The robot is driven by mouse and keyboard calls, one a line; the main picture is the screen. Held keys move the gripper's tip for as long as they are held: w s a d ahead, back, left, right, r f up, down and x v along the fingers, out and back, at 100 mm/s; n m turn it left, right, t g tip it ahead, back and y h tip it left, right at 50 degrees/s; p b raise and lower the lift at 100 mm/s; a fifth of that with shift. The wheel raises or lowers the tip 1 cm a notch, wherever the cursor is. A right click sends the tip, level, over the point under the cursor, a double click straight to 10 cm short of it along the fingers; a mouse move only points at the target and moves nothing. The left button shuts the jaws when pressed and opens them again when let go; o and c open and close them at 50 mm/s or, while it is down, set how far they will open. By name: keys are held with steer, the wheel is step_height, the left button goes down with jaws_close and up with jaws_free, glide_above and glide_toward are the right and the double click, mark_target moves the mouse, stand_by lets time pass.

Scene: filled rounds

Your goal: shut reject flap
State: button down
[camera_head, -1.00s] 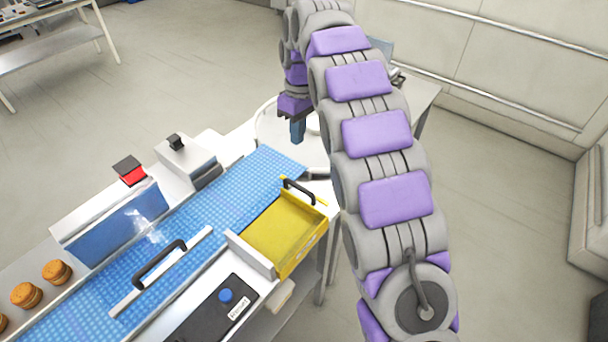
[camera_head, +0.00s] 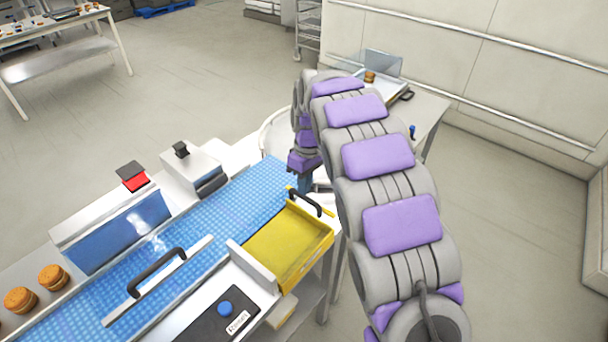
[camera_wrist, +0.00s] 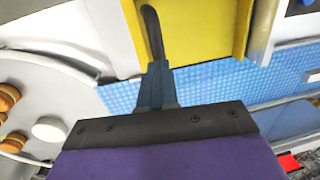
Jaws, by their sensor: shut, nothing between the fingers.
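A yellow tray-like piece (camera_head: 285,250) with a black handle (camera_head: 312,200) at its far edge sits beside the blue belt's far end. It looks like the reject flap, though no label shows. It also shows at the top of the wrist view (camera_wrist: 195,30), with its handle (camera_wrist: 152,32) there too. My gripper (camera_head: 305,185) is low beside that handle, over the belt end. In the wrist view its fingers (camera_wrist: 157,75) are shut and empty, their tips close to the handle's end. I cannot tell if they touch it.
A white bar with a black handle (camera_head: 158,270) lies across the blue belt (camera_head: 215,215). Brown filled rounds (camera_head: 53,277) stand at left. A round white table (camera_wrist: 50,70) with more rounds lies beyond the belt end.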

steer(key=shift+d+f, duration=0.15)
steer(key=shift+f, duration=0.15)
steer(key=shift+a+f, duration=0.15)
steer(key=shift+a, duration=0.05)
steer(key=shift+w+d+f+g+y+p, duration=0.1)
steer(key=shift+d+f+g+y+p, duration=0.1)
steer(key=shift+f+p, duration=0.15)
steer(key=shift+w+d+f+g+y+p, duration=0.1)
steer(key=shift+f+g+p, duration=0.1)
steer(key=shift+f, duration=0.15)
steer(key=shift+d+f, duration=0.1)
steer(key=shift+f, duration=0.2)
steer(key=shift+s, duration=0.1)
steer(key=shift+r, duration=0.1)
